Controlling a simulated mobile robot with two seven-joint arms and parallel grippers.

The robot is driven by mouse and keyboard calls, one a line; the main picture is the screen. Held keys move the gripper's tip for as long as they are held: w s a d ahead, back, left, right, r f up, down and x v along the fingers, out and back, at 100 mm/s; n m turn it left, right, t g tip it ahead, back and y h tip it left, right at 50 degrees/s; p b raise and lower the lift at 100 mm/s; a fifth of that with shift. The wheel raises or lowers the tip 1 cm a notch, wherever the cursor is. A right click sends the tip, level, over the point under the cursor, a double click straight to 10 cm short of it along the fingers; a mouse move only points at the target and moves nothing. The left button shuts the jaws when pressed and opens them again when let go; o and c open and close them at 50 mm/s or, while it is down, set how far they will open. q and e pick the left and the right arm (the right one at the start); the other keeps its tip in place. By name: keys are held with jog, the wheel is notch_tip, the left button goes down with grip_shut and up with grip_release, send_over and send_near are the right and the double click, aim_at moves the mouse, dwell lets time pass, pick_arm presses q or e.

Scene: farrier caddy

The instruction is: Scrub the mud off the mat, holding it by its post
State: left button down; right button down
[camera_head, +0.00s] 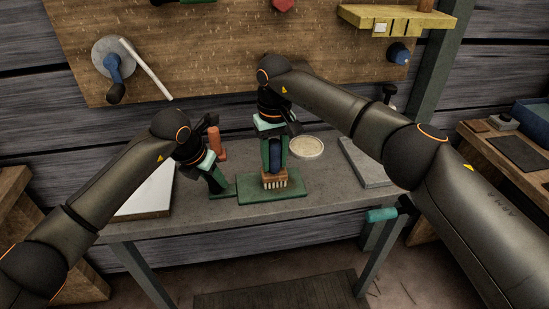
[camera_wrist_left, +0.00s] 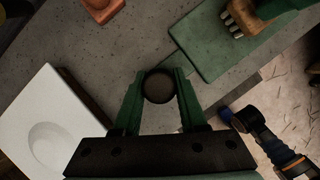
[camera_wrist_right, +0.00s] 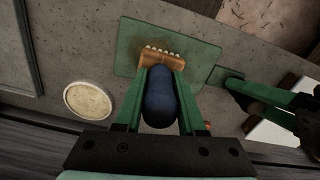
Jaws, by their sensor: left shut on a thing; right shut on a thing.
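The green mat (camera_head: 292,189) lies flat on the grey table, with a small tab on its left side. It also shows in the left wrist view (camera_wrist_left: 205,55) and the right wrist view (camera_wrist_right: 135,45). My left gripper (camera_head: 218,187) is shut on the dark round post (camera_wrist_left: 159,87) at the tab. My right gripper (camera_head: 274,160) is shut on the blue handle (camera_wrist_right: 159,98) of a brush with a wooden head (camera_head: 275,181) and pale bristles. The brush is upright over the mat; I cannot tell whether the bristles touch it.
An orange object (camera_head: 214,140) stands behind my left gripper. A round pale dish (camera_head: 306,147) lies behind the mat to the right. A white board (camera_head: 148,193) is at the table's left, and a grey slab (camera_head: 365,165) at its right.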

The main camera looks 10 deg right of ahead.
jog(key=shift+d+f, duration=0.15)
jog(key=shift+d, duration=1)
jog(key=shift+a, duration=0.1)
jog(key=shift+a+f, duration=0.1)
jog(key=shift+a, duration=1.1)
jog(key=shift+d, duration=0.1)
jog(key=shift+d, duration=1.25)
